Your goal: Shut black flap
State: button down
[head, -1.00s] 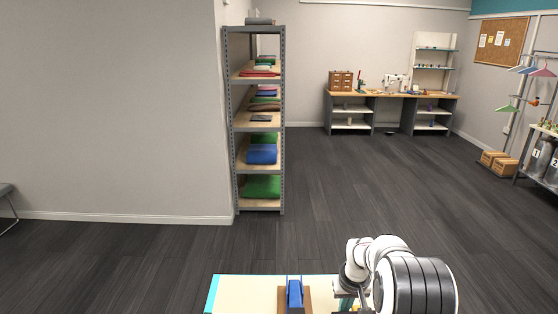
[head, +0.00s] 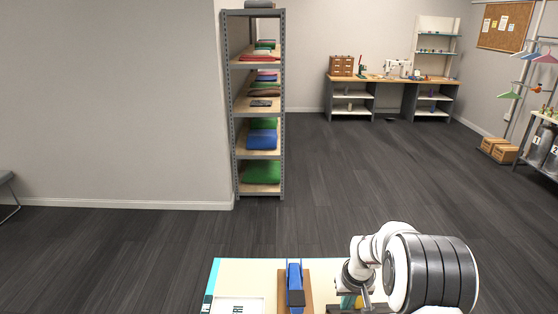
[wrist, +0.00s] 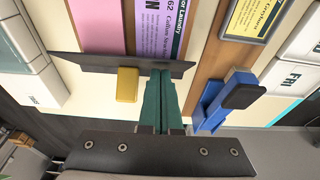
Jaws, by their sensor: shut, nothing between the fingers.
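A dark, thin panel that looks like the black flap (wrist: 90,65) stretches across the upper middle of the wrist view, with its broad face nearly edge-on. A yellow block (wrist: 127,85) sits against it. My gripper (wrist: 161,76) has its green fingers together and empty. Their tips overlap the panel just right of the yellow block; I cannot tell whether they touch it. In the head view I cannot make out the flap, and my arm covers the right part of the table.
A blue piece with a black end (wrist: 228,95) stands on a brown strip right of my fingers; it also shows in the head view (head: 294,283). White blocks, one marked FRI (wrist: 290,77), lie farther right. A pink sheet (wrist: 95,22) and a purple printed card (wrist: 160,30) lie beyond the panel.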

notch_tip(320, 180, up, 9)
jog(key=w, duration=0.1)
dwell(0.6)
dwell(0.6)
jog(key=s+a+r+m, duration=0.2)
jog(key=s+a+r, duration=0.3)
jog(key=s, duration=0.4)
jog(key=s+a+m+g+y, duration=0.1)
jog(key=s+a, duration=0.1)
jog(key=s, duration=1.1)
jog(key=s+a+r+m+g, duration=0.1)
jog(key=s+a+m, duration=0.1)
jog(key=s, duration=1)
jog(key=shift+s+a+r+m+y, duration=0.2)
jog(key=shift+s+a+m+y, duration=0.1)
jog(key=shift+s+a+y, duration=0.15)
